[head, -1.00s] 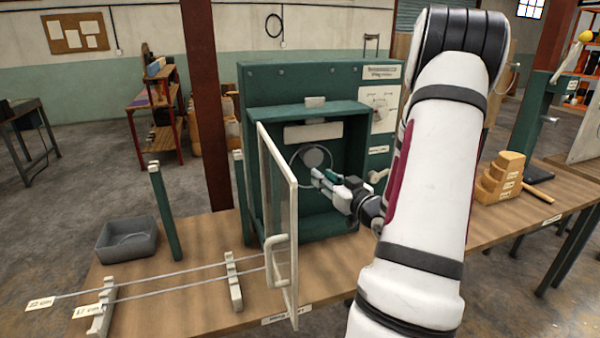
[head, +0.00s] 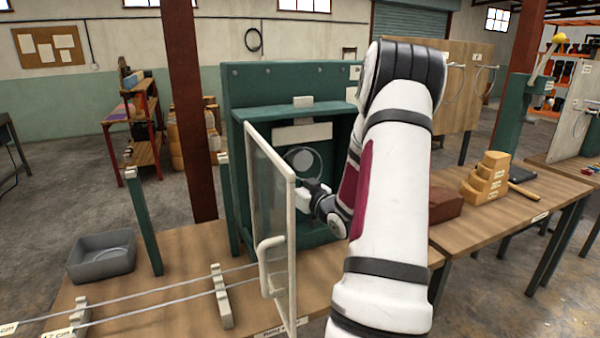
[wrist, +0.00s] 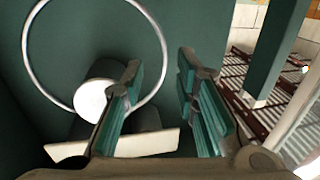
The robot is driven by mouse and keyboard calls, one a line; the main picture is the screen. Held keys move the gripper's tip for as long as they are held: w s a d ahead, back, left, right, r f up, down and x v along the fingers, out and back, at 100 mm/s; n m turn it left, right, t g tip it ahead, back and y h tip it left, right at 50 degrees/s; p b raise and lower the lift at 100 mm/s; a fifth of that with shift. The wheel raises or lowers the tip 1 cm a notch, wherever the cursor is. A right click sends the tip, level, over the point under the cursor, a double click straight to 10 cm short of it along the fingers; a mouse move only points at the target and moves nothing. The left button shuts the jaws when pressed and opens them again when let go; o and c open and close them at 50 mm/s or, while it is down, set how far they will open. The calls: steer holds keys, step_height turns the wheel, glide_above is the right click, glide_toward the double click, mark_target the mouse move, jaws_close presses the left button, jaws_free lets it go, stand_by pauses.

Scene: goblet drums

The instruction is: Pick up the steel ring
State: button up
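The thin steel ring (wrist: 166,62) is upright in the wrist view, around a grey peg with a pale end (wrist: 92,98) against the green back wall. In the head view the ring (head: 319,153) is partly behind the door inside the open green cabinet (head: 290,82). My gripper (wrist: 163,92) is open, with teal-padded fingers. The ring's right side appears in the gap between the fingers; I cannot tell whether it lies between the pads or beyond them. In the head view the door's edge hides part of my gripper.
The cabinet's glass door (head: 270,195) stands open left of my arm. Two rods (head: 170,302) lie across supports on the table front. A grey bin (head: 102,258) is at the left. A brown block (head: 436,203) and stepped yellow blocks (head: 485,180) stand at the right.

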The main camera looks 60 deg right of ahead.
steer(key=shift+x, duration=2.95)
steer(key=shift+a, duration=0.1)
steer(key=shift+c, duration=0.6)
jaws_close()
